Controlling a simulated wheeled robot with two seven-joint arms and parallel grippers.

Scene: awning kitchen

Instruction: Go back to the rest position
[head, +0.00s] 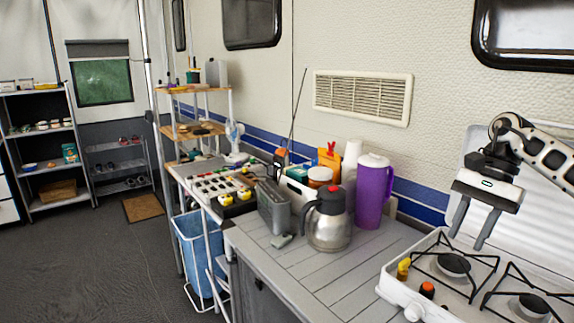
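My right gripper (468,242) hangs above the left part of the white gas stove at the right of the head view. Its two grey fingers point down and stand apart, with nothing between them. Its arm comes in from the right edge. My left gripper and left arm are not in the head view.
The stove (392,289) sits on a grey counter (345,289). A steel jug (329,228), a purple pitcher (373,192) and a grey radio (273,207) crowd the counter's back. A blue bin (195,253) stands beyond. The floor (90,265) at the left is clear.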

